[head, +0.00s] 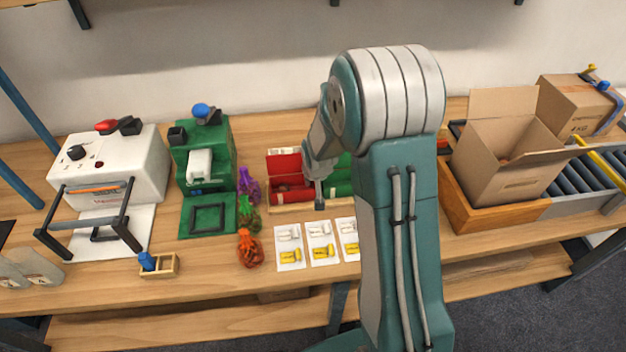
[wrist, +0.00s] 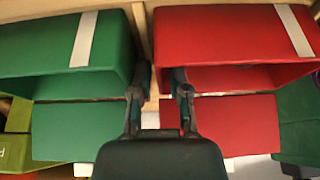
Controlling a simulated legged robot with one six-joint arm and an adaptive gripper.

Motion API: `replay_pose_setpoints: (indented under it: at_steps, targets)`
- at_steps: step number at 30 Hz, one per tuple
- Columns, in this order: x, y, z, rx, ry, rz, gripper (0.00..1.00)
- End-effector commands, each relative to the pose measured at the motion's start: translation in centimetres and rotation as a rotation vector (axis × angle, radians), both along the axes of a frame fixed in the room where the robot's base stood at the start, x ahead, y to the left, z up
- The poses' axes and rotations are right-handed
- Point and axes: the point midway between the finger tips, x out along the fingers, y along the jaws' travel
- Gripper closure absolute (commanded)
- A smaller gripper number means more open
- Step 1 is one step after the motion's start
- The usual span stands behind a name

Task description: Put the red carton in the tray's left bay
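The red carton (head: 291,180) sits in the left part of a light wooden tray (head: 268,206) at the middle back of the table. Its top looks open, with a flap out. A green carton (head: 343,180) is to its right, partly behind my arm. My gripper (head: 320,203) points down at the tray between the two cartons. In the wrist view the red carton (wrist: 233,40) is on the right and the green carton (wrist: 65,50) on the left. Contact with a carton wall cannot be told.
White cards (head: 289,247) with yellow marks lie in front of the tray. Purple, green and orange net bags (head: 249,248) lie to its left, near a green machine (head: 205,160). A cardboard box (head: 500,160) stands in a wooden tray on the right.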

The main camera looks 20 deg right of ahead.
Motion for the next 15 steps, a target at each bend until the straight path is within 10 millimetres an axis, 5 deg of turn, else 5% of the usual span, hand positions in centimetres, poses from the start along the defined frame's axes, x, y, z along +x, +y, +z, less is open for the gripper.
replay_pose_setpoints:
  at_steps: [7, 15]
  targets:
    - [-0.1, 0.0, 0.7, 0.000, -0.002, -0.001, 0.77]
    - [-1.7, 0.3, 4.8, -0.001, -0.005, 0.001, 0.77]
